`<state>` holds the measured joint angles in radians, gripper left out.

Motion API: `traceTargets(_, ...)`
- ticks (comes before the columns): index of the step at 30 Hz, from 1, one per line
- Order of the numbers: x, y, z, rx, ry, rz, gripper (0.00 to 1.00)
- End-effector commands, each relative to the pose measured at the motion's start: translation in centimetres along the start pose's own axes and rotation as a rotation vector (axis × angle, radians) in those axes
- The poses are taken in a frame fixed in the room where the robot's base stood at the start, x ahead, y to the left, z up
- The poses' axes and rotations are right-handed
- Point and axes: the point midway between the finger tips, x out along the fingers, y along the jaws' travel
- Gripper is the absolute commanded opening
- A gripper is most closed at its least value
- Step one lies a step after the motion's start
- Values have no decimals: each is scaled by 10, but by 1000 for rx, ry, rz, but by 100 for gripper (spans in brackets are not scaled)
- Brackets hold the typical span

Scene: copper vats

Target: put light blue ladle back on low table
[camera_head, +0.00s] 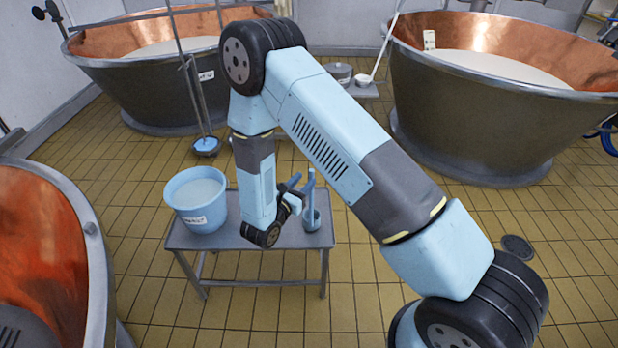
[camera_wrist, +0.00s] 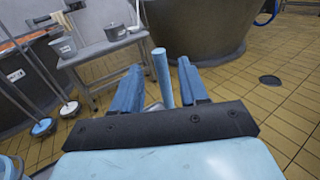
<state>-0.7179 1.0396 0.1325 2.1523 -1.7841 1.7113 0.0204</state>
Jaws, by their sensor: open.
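The light blue ladle (camera_head: 312,216) is at the right end of the grey low table (camera_head: 250,240), its handle upright and its bowl at the tabletop. My gripper (camera_head: 298,192) is low over the table, just left of the ladle in the head view. In the wrist view the ladle's handle (camera_wrist: 161,72) stands between my two blue fingers, with gaps on both sides. My gripper is open. The ladle's bowl is mostly hidden in the wrist view.
A light blue bucket (camera_head: 197,203) of white liquid stands on the table's left part. Large copper vats (camera_head: 480,110) stand around. A back table holds a grey pot (camera_head: 340,73) and a white ladle (camera_head: 365,78). Open tiled floor lies right of the low table.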

Motion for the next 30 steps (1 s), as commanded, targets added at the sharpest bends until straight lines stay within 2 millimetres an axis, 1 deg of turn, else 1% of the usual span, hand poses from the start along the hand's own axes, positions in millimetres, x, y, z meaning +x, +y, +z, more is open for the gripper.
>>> traceTargets(1, -12, 1, 0, -1, 1, 4, 44)
traceTargets(7, -50, 1, 0, 1, 1, 4, 44)
traceTargets(12, -72, 0, 0, 0, 0, 1, 44)
traceTargets(15, -79, 0, 0, 1, 0, 1, 44)
traceTargets(21, -84, 0, 0, 1, 0, -1, 44)
traceTargets(25, -81, -2, 4, 8, 2, -15, 44)
traceTargets(28, -69, -7, 20, 33, 9, -67, 44)
traceTargets(30, -58, -15, 38, 63, 18, -127, 44)
